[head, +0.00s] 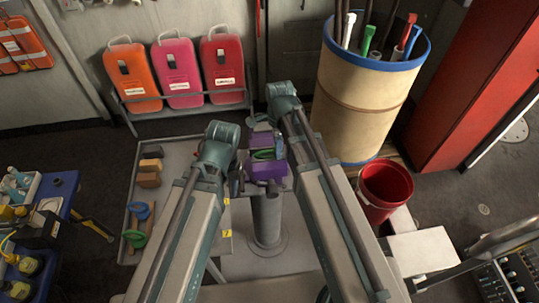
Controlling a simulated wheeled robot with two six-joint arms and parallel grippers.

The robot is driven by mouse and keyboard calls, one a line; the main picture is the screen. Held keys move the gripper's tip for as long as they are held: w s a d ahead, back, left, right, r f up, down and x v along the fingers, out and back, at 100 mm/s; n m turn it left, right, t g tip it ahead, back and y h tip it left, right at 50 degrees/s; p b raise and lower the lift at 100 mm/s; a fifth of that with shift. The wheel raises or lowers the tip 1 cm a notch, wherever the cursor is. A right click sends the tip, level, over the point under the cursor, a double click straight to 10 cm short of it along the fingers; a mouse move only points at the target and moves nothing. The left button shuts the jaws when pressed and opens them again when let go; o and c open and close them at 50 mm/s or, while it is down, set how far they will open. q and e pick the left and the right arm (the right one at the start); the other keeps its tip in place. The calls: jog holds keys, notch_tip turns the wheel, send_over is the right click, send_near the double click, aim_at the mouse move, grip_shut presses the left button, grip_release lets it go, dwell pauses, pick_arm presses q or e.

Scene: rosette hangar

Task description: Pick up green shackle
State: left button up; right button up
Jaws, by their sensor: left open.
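A small green curved piece (136,239), which could be the green shackle, lies at the front left of a grey low table (178,160). A blue piece (140,210) lies just behind it. Another green item (264,155) sits at the purple fixture (266,171) on a grey post, partly hidden; I cannot tell its shape. My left gripper (238,182) is open beside the purple fixture, right of the table's loose pieces. My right gripper (279,146) is at the fixture's far right side; its fingers are too small and hidden to read.
Brown blocks (149,172) lie on the grey table. Orange, pink and red cases (178,74) stand in a rack at the back. A tan barrel (358,100) and red bucket (383,190) stand right. A blue table (55,195) with tools is at the left.

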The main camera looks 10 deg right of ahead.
grip_shut()
jog(key=shift+r+p, duration=2.3)
notch_tip(320, 180, up, 4)
jog(key=p, duration=0.4)
